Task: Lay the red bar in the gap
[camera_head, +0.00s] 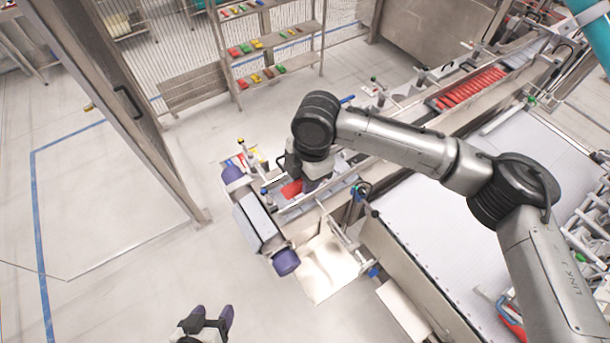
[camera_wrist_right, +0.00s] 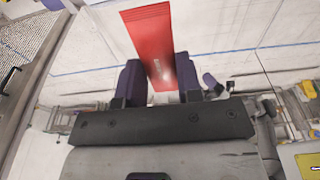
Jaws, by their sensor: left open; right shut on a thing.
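The red bar (camera_wrist_right: 150,35) is between the purple fingers of my right gripper (camera_wrist_right: 160,92) in the right wrist view and sticks out past them. In the head view a red patch (camera_head: 291,190), apparently the same bar, shows below my right wrist, over the grey machine end; that gripper's fingers are mostly hidden there. A row of several red bars (camera_head: 470,88) lies in a channel at the upper right. I cannot make out the gap clearly. My left gripper (camera_head: 213,313) is open and empty at the bottom edge, partly cut off, over bare floor.
A grey box with purple ends (camera_head: 258,222) and a pale plate (camera_head: 328,268) stand left of and below my right wrist. A wide white surface (camera_head: 440,235) lies beneath my right arm. A shelf rack (camera_head: 262,45) stands at the back. The floor at left is clear.

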